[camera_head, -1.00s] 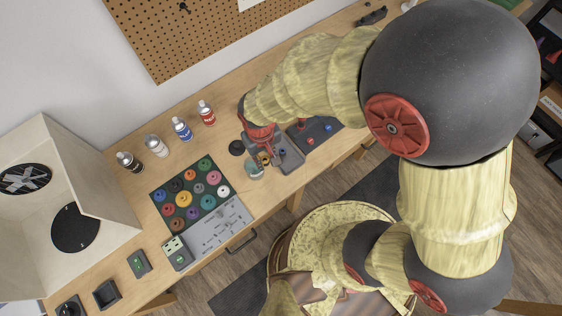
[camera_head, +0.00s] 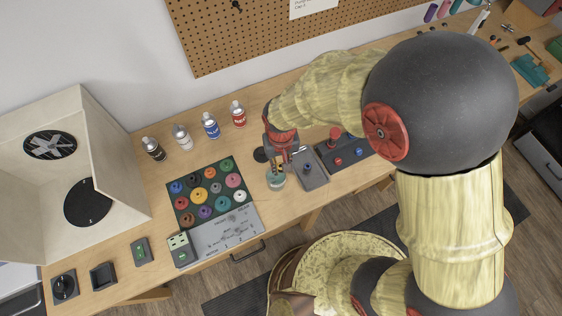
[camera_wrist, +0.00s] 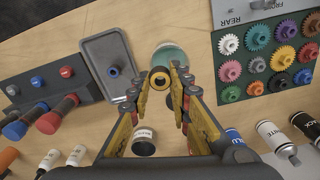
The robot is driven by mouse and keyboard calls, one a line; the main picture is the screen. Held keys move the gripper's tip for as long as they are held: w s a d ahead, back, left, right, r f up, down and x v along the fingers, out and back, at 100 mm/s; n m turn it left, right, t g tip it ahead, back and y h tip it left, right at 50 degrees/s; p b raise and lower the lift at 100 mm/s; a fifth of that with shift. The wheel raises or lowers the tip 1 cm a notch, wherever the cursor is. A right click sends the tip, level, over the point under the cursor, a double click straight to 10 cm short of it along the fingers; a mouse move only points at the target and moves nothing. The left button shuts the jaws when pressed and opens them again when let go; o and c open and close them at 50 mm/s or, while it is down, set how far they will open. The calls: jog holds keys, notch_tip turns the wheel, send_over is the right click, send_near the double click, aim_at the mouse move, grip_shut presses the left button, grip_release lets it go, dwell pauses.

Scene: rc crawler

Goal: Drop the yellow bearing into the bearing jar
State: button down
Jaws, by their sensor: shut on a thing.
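My gripper (camera_wrist: 160,82) is shut on the yellow bearing (camera_wrist: 159,78), a small ring with a dark hole, held at the fingertips. The bearing jar (camera_wrist: 172,55) is a teal-tinted round jar, just beyond the fingertips in the wrist view and partly hidden by them and the bearing. In the head view the jar (camera_head: 276,182) stands on the bench, with my gripper (camera_head: 280,168) close above it. The bearing appears over the near part of the jar's mouth in the wrist view; its exact height above the rim cannot be told.
A grey tray (camera_wrist: 92,45) with a small blue-grey part lies beside the jar. A mat of coloured gears (camera_head: 187,219) is on the other side. A dark labelled container (camera_wrist: 143,142) stands near my gripper. Several spray cans (camera_head: 211,126) stand along the wall.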

jog(key=shift+f, duration=0.1)
jog(key=c, duration=1.6)
grip_release()
jog(key=shift+o, duration=0.2)
notch_tip(320, 180, up, 12)
jog(key=s+d+r+m+t+b, duration=0.1)
jog(key=s+d+m+t+b, duration=0.1)
jog(key=d+b, duration=0.6)
jog(key=s+d+r+m+t+b, duration=0.1)
jog(key=s+d+t+b, duration=0.2)
jog(key=d, duration=1.1)
jog(key=s+b, duration=0.2)
jog(key=b, duration=0.3)
jog(key=shift+s+d+r+m+t+b, duration=0.15)
jog(key=shift+s+d+m+t+b, duration=0.15)
jog(key=shift+d+m+b, duration=0.1)
